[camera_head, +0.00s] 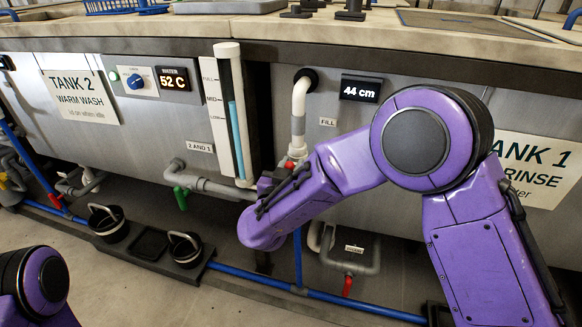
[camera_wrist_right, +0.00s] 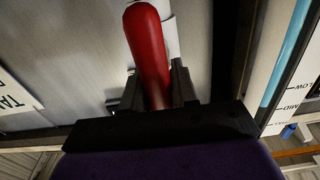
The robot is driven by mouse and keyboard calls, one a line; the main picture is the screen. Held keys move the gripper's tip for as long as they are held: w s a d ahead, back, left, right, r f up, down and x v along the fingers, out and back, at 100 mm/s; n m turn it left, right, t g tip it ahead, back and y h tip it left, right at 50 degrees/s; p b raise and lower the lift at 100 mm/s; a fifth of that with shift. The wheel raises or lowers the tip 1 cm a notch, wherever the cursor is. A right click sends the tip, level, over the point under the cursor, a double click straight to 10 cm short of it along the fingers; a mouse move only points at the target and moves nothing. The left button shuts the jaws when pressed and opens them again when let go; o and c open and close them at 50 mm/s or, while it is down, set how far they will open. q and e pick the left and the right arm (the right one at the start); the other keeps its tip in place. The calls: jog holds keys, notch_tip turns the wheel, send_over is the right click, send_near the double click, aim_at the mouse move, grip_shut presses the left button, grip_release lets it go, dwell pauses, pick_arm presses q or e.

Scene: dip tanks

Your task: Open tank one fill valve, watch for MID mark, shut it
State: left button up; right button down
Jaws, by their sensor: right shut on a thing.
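My right gripper (camera_head: 288,178) is at the pipe under the FILL label (camera_head: 328,122); my purple wrist hides part of it. In the right wrist view the jaws (camera_wrist_right: 154,92) are shut on the red fill valve handle (camera_wrist_right: 148,45). The white fill pipe (camera_head: 299,105) comes out of the tank one panel. Left of it stands a level gauge (camera_head: 226,60) with FULL, MID and LOW marks. Its blue column (camera_head: 237,140) tops out around the MID mark (camera_head: 213,99). A display (camera_head: 360,89) reads 44 cm. My left gripper is out of view.
A green-handled valve (camera_head: 180,198) sits on the pipe labelled 2 AND 1. Another red handle (camera_head: 347,286) hangs on a low pipe right of my gripper. A blue pipe (camera_head: 330,309) runs along the floor. Black handled containers (camera_head: 108,226) stand at lower left.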

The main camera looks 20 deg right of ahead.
jog(key=m, duration=0.1)
jog(key=m+p, duration=0.1)
jog(key=m, duration=0.1)
jog(key=shift+s+d, duration=0.2)
jog(key=shift+d, duration=0.05)
jog(key=m, duration=0.4)
jog(key=f+m+b, duration=0.1)
jog(key=m, duration=0.4)
jog(key=d+f+m+b, duration=0.1)
jog(key=m, duration=0.4)
jog(key=shift+s+d+f, duration=0.1)
jog(key=shift+s+f, duration=0.05)
jog(key=shift+s, duration=0.25)
jog(key=shift+m, duration=0.4)
jog(key=c, duration=1)
grip_release()
jog(key=shift+o, duration=0.2)
